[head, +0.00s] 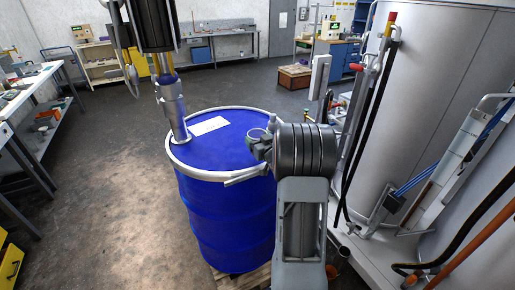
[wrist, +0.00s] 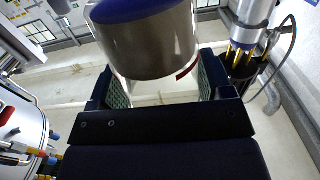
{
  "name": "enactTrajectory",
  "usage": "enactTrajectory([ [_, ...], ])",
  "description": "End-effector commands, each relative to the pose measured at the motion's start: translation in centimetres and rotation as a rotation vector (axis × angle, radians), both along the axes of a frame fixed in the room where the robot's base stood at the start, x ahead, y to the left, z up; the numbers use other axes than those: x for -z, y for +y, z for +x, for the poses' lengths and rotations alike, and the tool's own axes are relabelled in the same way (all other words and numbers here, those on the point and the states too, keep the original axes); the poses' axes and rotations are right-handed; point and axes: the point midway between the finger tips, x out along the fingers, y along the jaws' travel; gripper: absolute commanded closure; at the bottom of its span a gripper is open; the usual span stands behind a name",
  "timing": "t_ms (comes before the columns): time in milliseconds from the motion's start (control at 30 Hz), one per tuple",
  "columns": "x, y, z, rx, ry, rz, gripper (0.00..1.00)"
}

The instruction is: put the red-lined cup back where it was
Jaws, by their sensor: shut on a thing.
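My gripper (head: 259,143) is shut on a small metallic cup (head: 257,133) at the right side of the blue drum's top in the head view. In the wrist view the cup (wrist: 150,48) sits between the two jaws (wrist: 155,90). Its wall is shiny grey, with a blue round face at the top of the picture and a short red strip low on its right side. The blue drum (head: 228,215) has a pale clamp ring around its lid. In the head view I cannot tell whether the cup touches the lid.
A steel pump tube (head: 172,110) stands in the drum's lid at left, beside a white label (head: 208,126). A large grey tank (head: 425,110) with hoses fills the right. A workbench (head: 35,90) lies far left. The floor (head: 100,190) left of the drum is clear.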

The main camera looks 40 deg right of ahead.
Motion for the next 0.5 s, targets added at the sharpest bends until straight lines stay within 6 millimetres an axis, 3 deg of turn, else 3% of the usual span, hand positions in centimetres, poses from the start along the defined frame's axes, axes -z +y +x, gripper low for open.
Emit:
enactTrajectory([
  [267,3.0,0.5,-0.5,0.001,0.004,0.003,0.52],
  [500,3.8,0.5,-0.5,0.001,0.000,0.000,0.52],
])
